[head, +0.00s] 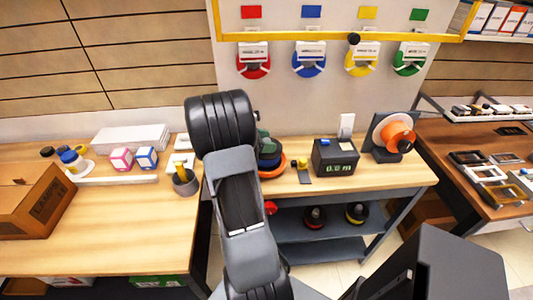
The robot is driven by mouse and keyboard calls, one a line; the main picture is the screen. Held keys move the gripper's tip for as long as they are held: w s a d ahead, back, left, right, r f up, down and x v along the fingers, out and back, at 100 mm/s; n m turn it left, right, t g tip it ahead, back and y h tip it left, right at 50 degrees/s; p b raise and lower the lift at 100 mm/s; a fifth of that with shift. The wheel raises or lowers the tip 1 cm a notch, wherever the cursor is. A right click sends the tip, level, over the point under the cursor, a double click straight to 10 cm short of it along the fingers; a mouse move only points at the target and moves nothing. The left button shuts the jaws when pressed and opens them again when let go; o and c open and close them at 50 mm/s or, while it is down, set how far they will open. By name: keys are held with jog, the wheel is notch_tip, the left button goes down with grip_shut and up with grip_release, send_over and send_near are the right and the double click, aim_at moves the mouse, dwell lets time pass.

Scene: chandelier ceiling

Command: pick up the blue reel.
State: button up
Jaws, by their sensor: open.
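A blue reel (309,61) with a white label card across it hangs on the pale back board, under a blue square. It hangs between a red reel (253,61) and a yellow reel (361,60), with a green reel (409,61) at the far right. My gripper does not show in the head view; only my arm's links are seen, rising in front of the bench. A stack of round coloured pieces (270,162), green, dark and orange, sits on the bench, partly hidden by my arm.
A yellow bar (340,37) crosses the board near the reels. The wooden bench (340,184) holds a black box with a green display (335,157) and an orange reel on a stand (393,133). More reels lie on the shelf below. A cardboard box (37,201) stands left.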

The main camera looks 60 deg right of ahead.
grip_shut()
dwell(0.6)
